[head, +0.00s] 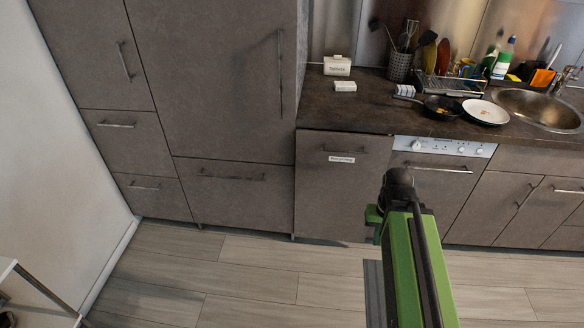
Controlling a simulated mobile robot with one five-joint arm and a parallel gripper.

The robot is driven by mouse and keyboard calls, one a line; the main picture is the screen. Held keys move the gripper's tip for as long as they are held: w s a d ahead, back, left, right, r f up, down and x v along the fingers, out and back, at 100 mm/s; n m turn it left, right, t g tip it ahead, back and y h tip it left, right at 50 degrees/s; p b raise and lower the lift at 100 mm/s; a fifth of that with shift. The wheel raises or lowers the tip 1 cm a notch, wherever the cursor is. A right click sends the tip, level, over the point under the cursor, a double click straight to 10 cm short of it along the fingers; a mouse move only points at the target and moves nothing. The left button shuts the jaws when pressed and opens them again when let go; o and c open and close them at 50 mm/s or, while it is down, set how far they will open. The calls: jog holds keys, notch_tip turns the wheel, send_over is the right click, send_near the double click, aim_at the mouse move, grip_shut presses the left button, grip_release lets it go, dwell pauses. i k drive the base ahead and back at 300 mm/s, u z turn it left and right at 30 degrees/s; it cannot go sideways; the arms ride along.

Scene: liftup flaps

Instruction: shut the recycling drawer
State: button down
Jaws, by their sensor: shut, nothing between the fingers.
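The recycling drawer (321,192) is a tall grey-brown front with a small white label and a dark bar handle (343,150) near its top. It stands under the counter between the tall cabinets and the dishwasher. It looks close to flush with its neighbours; from this angle I cannot tell whether a small gap remains behind it. My green and black arm (416,265) reaches up from the bottom, right of the middle, and covers part of the front's lower right side. I cannot make out my gripper's fingers, nor any contact with the drawer.
The dishwasher (441,172) is right of the drawer. Tall closed cabinets (215,75) fill the left. The counter (345,111) holds a pan (441,107), a white plate (485,112), a dish rack and a sink (540,109). The wood floor (250,275) in front is clear.

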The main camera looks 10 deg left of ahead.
aim_at(338, 174)
jog(key=z, duration=0.2)
jog(key=k, duration=0.1)
jog(key=u, duration=2.55)
jog(key=i, duration=0.25)
jog(key=u, duration=5.7)
jog(key=k, duration=0.75)
jog(key=z, duration=5.75)
